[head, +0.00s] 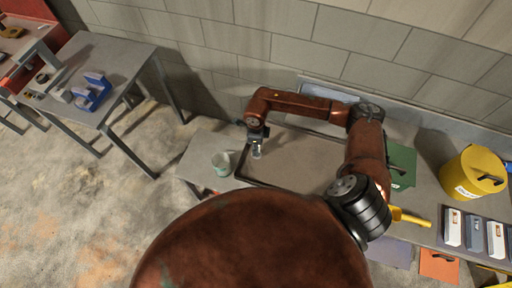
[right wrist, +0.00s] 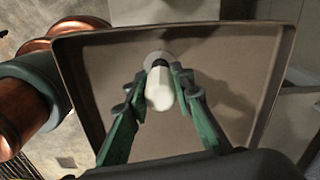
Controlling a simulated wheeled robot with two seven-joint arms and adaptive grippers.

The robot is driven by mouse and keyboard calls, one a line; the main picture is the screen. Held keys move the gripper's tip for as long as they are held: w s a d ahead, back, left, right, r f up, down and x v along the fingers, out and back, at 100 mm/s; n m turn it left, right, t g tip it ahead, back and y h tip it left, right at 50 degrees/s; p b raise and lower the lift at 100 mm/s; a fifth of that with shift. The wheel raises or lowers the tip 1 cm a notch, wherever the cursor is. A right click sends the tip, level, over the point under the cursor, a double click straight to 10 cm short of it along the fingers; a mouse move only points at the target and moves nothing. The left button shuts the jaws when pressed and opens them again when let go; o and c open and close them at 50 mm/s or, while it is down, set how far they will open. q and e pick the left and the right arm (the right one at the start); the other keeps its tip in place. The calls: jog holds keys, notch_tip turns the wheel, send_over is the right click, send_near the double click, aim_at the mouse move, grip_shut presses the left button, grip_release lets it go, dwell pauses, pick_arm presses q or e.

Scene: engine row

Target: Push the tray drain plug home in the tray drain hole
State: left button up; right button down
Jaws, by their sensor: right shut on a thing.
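The tray (right wrist: 235,75) is a wide, shallow grey-brown pan with a dark rim, and it fills most of the right wrist view. In the head view its dark rim (head: 241,162) shows on the bench, partly behind my arm. My right gripper (right wrist: 162,82) is shut on the tray drain plug (right wrist: 159,92), a white rounded cylinder between the green fingers. Beyond the plug is a pale round ring (right wrist: 152,57) at the drain hole. The plug hides the hole, so I cannot tell how deep it sits. In the head view my right gripper (head: 257,150) points down over the tray. My left gripper is not seen.
A pale green cup (head: 222,163) stands left of the tray near the bench end. A yellow bucket (head: 471,174), a green item (head: 402,165) and a yellow-handled tool (head: 410,217) lie to the right. A separate table with a blue holder (head: 92,92) stands at far left.

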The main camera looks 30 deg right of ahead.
jog(key=shift+f+b, duration=0.9)
jog(key=shift+f, duration=0.25)
jog(key=c, duration=1.6)
grip_release()
notch_tip(320, 180, up, 12)
jog(key=shift+r, duration=0.1)
